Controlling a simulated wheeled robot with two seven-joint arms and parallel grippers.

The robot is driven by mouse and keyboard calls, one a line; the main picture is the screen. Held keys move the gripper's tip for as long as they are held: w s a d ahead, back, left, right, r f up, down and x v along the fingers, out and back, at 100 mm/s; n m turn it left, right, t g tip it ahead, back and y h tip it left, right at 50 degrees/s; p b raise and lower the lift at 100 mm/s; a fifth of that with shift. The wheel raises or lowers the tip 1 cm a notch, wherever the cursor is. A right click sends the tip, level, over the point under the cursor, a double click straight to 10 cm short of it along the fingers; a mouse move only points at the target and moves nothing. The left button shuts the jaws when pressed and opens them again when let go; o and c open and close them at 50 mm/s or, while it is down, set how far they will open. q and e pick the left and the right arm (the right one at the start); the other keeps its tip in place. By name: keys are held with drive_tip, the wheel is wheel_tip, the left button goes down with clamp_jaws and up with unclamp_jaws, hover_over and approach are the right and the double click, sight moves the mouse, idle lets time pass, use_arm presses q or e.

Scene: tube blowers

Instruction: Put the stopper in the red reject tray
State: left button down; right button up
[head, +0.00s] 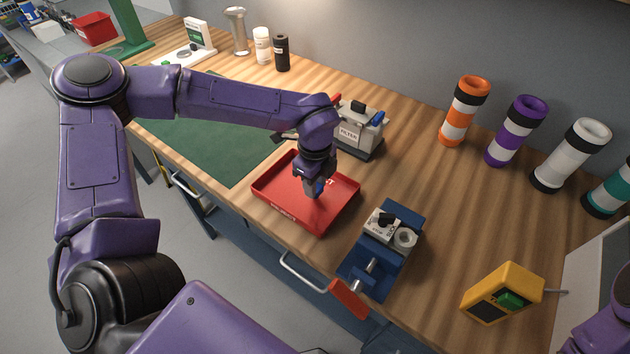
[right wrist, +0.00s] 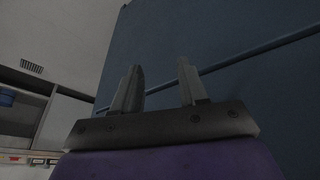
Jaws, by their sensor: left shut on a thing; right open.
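The red reject tray (head: 283,203) lies on the wooden bench near its front edge. My left gripper (head: 315,190) points down over the inside of the tray. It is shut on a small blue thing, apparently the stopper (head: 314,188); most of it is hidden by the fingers. I cannot tell whether it touches the tray floor. My right gripper (right wrist: 158,90) is open with nothing between its fingers in the right wrist view, facing a dark blue surface.
A grey filter box (head: 356,130) stands behind the tray. A blue vise (head: 380,250) is to its right. A yellow meter (head: 500,293) lies further right. Several banded tubes, one orange (head: 464,110), stand along the back. A green mat (head: 215,140) lies left of the tray.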

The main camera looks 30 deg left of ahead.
use_arm(q)
drive_tip(key=shift+f, duration=0.25)
drive_tip(key=c, duration=0.8)
unclamp_jaws()
drive_tip(key=shift+r, duration=0.1)
drive_tip(key=shift+r, duration=0.6)
wheel_tip(320, 180, up, 11)
drive_tip(key=shift+r+b, duration=0.1)
drive_tip(key=shift+b, duration=0.65)
